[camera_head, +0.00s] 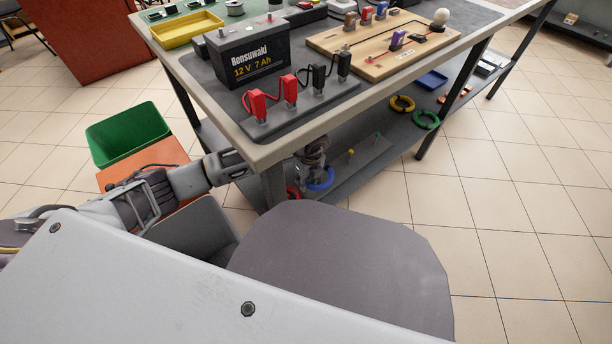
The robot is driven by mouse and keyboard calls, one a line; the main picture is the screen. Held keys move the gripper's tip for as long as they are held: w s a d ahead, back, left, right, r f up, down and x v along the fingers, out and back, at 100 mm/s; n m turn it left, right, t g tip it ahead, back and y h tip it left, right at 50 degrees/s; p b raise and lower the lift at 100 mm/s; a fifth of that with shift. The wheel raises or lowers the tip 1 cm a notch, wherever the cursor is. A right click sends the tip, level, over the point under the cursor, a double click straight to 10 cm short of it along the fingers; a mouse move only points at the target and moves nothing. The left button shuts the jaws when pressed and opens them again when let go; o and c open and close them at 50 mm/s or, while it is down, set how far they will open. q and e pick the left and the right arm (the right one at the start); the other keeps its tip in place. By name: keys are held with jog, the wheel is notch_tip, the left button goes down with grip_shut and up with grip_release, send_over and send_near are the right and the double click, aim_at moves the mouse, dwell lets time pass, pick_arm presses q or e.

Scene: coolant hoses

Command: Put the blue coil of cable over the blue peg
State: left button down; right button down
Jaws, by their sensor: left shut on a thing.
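The blue coil of cable (321,180) is low at the near end of the table's lower shelf, just behind the front table leg. My left arm reaches in from the left, passing behind that leg. My left gripper (316,168) points down and is shut on the blue coil. A peg board (365,158) lies on the shelf, with a yellow peg (350,153) and a green peg (378,136) showing. The blue peg cannot be seen; the coil and gripper cover that part. Whether the coil is around it I cannot tell. My right gripper is not in view.
A red coil (293,190) is left of the blue one, partly hidden by the leg. A yellow coil (402,104) and green coil (426,119) lie farther along the shelf. The tabletop edge (300,143) overhangs the shelf. A green bin (128,135) stands left.

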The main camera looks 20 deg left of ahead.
pick_arm(q)
jog(key=shift+f, duration=1.15)
jog(key=c, duration=1.1)
grip_release()
jog(key=shift+o, duration=0.2)
jog(key=shift+r, duration=0.15)
jog(key=shift+s+d+r, duration=0.15)
jog(key=shift+d+r, duration=0.05)
jog(key=shift+r, duration=1.6)
jog(key=shift+s+d+r, duration=0.1)
jog(key=shift+d+r, duration=0.05)
jog(key=shift+r, duration=1.65)
jog(key=shift+d, duration=0.1)
